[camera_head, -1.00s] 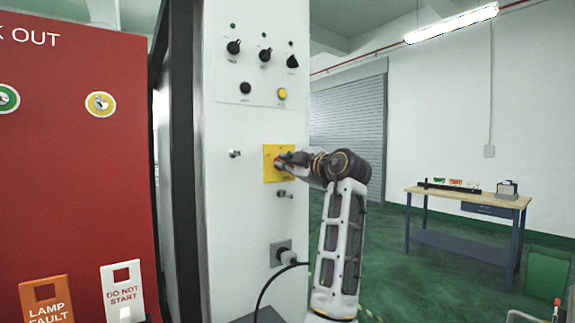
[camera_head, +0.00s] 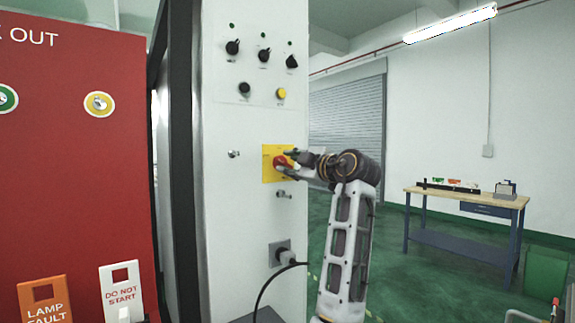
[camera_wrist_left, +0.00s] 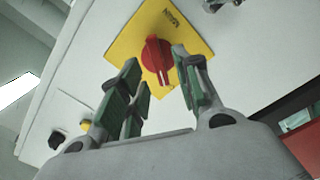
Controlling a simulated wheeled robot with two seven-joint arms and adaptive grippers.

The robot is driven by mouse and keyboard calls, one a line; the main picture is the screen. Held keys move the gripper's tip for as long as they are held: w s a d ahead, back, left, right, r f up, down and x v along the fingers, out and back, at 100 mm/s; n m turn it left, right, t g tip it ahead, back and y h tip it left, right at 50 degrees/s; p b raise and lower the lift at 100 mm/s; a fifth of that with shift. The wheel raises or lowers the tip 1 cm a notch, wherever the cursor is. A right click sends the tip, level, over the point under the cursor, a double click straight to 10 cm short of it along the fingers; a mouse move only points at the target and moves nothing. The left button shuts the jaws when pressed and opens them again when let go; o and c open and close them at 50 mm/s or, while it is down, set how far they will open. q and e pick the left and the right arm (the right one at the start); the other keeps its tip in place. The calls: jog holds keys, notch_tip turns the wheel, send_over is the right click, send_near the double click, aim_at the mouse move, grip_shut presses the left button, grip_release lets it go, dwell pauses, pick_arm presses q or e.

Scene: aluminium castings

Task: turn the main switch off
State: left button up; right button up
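The main switch is a red rotary knob (camera_head: 280,162) on a yellow plate (camera_head: 267,174) on the white cabinet front. In the left wrist view the knob (camera_wrist_left: 157,57) has a white mark on its handle, and the plate (camera_wrist_left: 127,45) reads MAIN. My left gripper (camera_head: 288,163) is just in front of the knob. Its fingers (camera_wrist_left: 160,88) are spread apart with the knob seen between them, and a gap seems to separate them from it. The gripper is empty. My right gripper is not in view.
Black selector knobs (camera_head: 264,55) and a yellow button (camera_head: 281,93) sit above the switch. A small lock (camera_head: 283,194) and a plug with a cable (camera_head: 287,255) are below it. A red lockout board (camera_head: 75,180) stands left. A workbench (camera_head: 465,197) is far right.

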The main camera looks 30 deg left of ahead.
pick_arm(q)
jog(key=v, duration=0.9)
jog(key=shift+d, duration=0.3)
